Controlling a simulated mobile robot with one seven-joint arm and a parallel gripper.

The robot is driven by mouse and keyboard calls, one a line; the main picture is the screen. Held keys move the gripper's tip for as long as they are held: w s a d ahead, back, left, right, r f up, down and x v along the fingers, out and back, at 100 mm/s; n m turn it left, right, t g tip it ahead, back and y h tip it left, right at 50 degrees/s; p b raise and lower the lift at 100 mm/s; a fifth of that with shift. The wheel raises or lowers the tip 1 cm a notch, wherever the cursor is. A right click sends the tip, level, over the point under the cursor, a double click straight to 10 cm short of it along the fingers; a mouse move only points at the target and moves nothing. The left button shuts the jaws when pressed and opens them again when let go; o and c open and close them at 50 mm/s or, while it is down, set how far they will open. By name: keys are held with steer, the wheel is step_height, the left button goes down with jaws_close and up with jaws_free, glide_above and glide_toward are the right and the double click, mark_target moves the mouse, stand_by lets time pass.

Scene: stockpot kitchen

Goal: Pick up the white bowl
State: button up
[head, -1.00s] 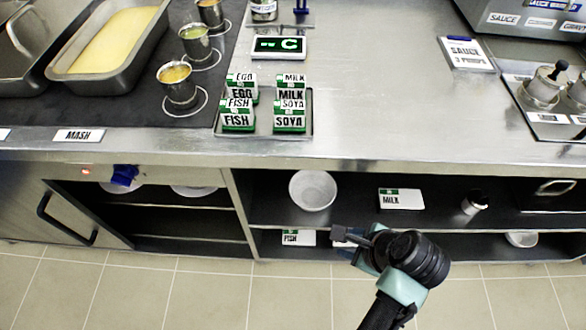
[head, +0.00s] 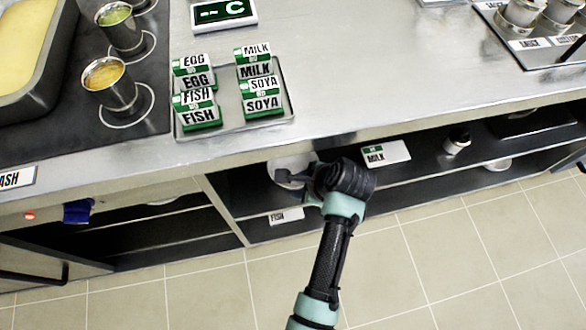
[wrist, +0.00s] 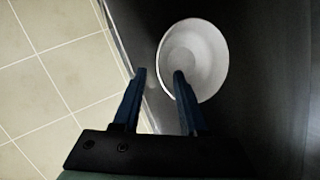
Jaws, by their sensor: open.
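The white bowl (head: 289,169) sits upright on the upper shelf under the counter and is partly hidden behind my gripper (head: 297,180) in the head view. In the wrist view the white bowl (wrist: 205,55) is whole except where a finger covers part of its near rim. My gripper (wrist: 158,75) is open and empty there. Its right finger overlaps the bowl's near left side and its left finger lies outside the bowl, over the shelf edge. I cannot tell whether a finger touches the rim.
The steel counter (head: 350,80) overhangs the shelf. A fish card (head: 286,216) lies on the lower shelf. The tiled floor (head: 430,260) in front is clear.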

steer(key=b+x, duration=0.2)
steer(key=x, duration=0.3)
steer(key=shift+a, duration=0.1)
steer(key=shift+s, duration=0.1)
jaws_close()
stand_by(1.1)
